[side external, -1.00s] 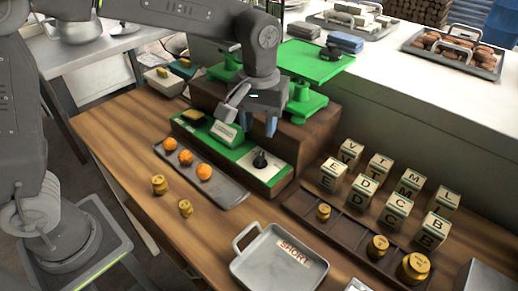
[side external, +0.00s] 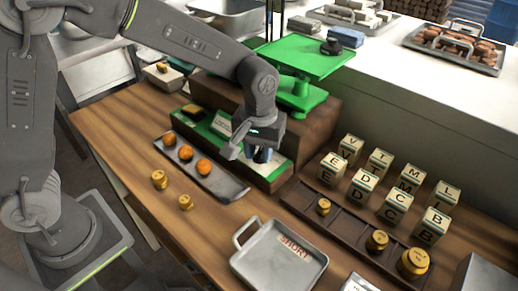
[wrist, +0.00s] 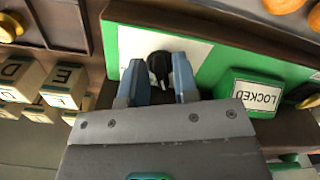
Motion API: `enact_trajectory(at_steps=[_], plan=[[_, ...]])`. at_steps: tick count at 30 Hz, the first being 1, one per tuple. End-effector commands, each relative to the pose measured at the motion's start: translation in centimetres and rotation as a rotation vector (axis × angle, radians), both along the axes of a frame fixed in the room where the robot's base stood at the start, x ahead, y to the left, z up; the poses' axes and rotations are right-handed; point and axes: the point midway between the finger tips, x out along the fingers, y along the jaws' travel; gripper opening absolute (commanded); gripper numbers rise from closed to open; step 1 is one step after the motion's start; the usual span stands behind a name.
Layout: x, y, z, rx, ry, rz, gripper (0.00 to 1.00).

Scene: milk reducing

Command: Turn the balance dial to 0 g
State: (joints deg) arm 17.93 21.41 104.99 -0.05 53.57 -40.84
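The balance dial is a black knob (wrist: 160,68) on a white plate (wrist: 133,42) set in the green front panel of the balance. In the wrist view it lies between and just beyond the tips of my gripper (wrist: 157,74). The two blue-grey fingers are apart, one on each side of the knob. I cannot tell whether they touch it. In the side view my gripper (side external: 260,155) is over the right end of the green panel (side external: 270,171) and mostly hides the dial. A sign reading LOCKED (wrist: 259,94) stands on the panel.
A dark tray with orange fruits (side external: 203,167) lies in front of the balance. Brass weights (side external: 159,180) stand nearby. Lettered blocks (side external: 397,205) and a slotted rack (side external: 345,223) are at the right. A metal tray labelled SHORT (side external: 262,265) is at the front.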

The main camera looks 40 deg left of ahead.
Motion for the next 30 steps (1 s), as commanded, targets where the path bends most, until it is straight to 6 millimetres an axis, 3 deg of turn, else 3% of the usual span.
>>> enact_trajectory(at_steps=[9, 29, 30], plan=[[0.01, -0.01, 0.05, 0.0, 0.0, 0.0, 0.0], [0.07, -0.1, 0.07, 0.0, -0.001, 0.134, 0.0], [0.07, -0.1, 0.07, 0.0, -0.001, 0.133, 0.15]])
